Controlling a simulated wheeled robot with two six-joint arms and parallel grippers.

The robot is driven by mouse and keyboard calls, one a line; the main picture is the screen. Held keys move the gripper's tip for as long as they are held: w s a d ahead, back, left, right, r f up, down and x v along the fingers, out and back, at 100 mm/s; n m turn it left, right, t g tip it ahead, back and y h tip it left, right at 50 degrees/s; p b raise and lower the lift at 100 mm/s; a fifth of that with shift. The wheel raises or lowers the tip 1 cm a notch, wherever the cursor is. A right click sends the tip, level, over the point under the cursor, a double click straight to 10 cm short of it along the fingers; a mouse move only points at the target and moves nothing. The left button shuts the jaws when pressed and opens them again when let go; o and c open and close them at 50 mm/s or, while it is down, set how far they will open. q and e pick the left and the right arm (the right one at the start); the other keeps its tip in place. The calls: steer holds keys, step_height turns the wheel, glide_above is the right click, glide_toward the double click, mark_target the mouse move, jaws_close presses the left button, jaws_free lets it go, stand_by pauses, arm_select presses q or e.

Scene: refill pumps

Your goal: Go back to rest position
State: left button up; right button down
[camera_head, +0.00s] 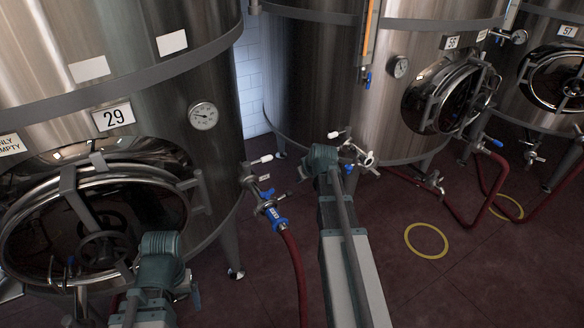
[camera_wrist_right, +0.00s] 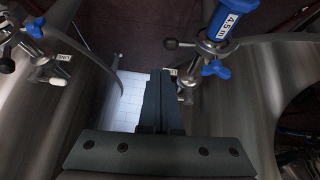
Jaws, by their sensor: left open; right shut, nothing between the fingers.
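My left gripper (camera_head: 160,262) is at the lower left of the head view, in front of the round hatch of tank 29; its fingertips are hard to make out, and it appears to hold nothing. My right arm reaches up the middle of the head view, and my right gripper (camera_head: 320,160) is at its far end, between the tanks, right of a blue hose coupling (camera_head: 270,210). In the right wrist view its fingers (camera_wrist_right: 158,95) are together with nothing between them. Blue-handled valves (camera_wrist_right: 35,28) and a blue hose part marked 45m (camera_wrist_right: 222,20) show beyond them.
Steel tank 29 (camera_head: 222,150) stands close on the left; other tanks (camera_head: 390,110) stand behind and right. A red hose (camera_head: 298,270) hangs from the coupling, left of my right arm. Yellow rings (camera_head: 426,256) lie on the dark red floor, which is open at lower right.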

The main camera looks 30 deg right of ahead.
steer(key=s+a+f+n+g, duration=0.15)
steer(key=s+a, duration=0.25)
steer(key=a, duration=0.5)
steer(key=s+a+g, duration=0.2)
steer(key=s+a, duration=0.2)
steer(key=a, duration=0.5)
steer(key=s+a+f+n+g, duration=0.15)
steer(key=s+a, duration=0.35)
steer(key=a, duration=0.5)
steer(key=s+a+g+h+p, duration=0.1)
steer(key=s+a+g, duration=0.1)
steer(key=s+a, duration=0.4)
steer(key=s, duration=0.3)
steer(key=shift+s+a+r, duration=0.2)
steer(key=shift+s+a, duration=0.1)
